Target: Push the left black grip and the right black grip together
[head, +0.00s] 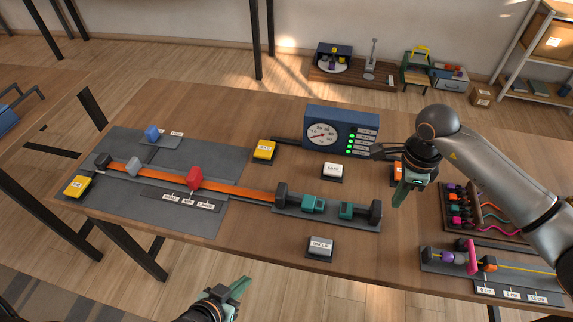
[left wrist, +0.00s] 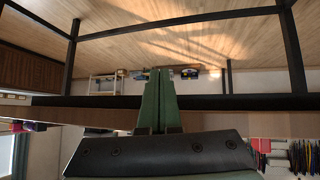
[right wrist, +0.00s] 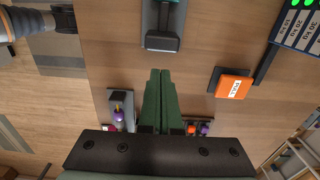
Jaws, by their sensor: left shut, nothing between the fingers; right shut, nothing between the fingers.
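On a grey base on the bench, the left black grip (head: 281,194) stands at the end of the orange strap (head: 240,190). The right black grip (head: 376,210) stands at the base's right end. Two teal blocks (head: 313,204) (head: 347,210) lie between them, with a gap between the blocks. The right end of this base also shows at the top of the right wrist view (right wrist: 162,42). My right gripper (head: 402,197) is shut and empty, above the bench just right of the right grip. My left gripper (head: 243,284) is shut and empty, in front of the bench's near edge.
A blue dial box (head: 342,128) stands behind the base. A white button (head: 333,170), a yellow button (head: 264,150) and a grey button (head: 320,244) surround it. An orange button (head: 396,172) is partly behind my right gripper. A rack of coloured spools (head: 478,212) is at right.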

